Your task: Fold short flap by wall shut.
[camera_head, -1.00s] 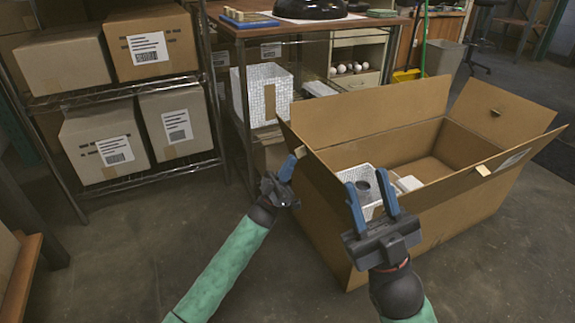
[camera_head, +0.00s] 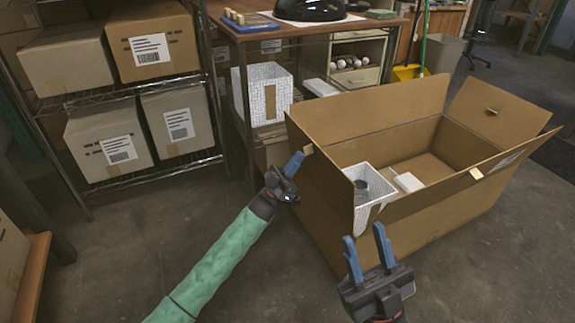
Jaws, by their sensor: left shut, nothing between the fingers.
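A large open cardboard box (camera_head: 425,228) stands on the floor at right. Its left short flap (camera_head: 320,158) stands up steeply, with a small tan tab (camera_head: 308,149) on its outer face. The right short flap (camera_head: 500,115) leans up and outward, the far long flap (camera_head: 375,110) stands up, and the near long flap (camera_head: 440,190) slopes outward. My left gripper (camera_head: 294,162) is shut and empty, at the outer side of the left short flap; whether it touches is unclear. My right gripper (camera_head: 366,234) is open and empty, in front of the box's near side.
A wire rack (camera_head: 115,88) with cartons stands left.

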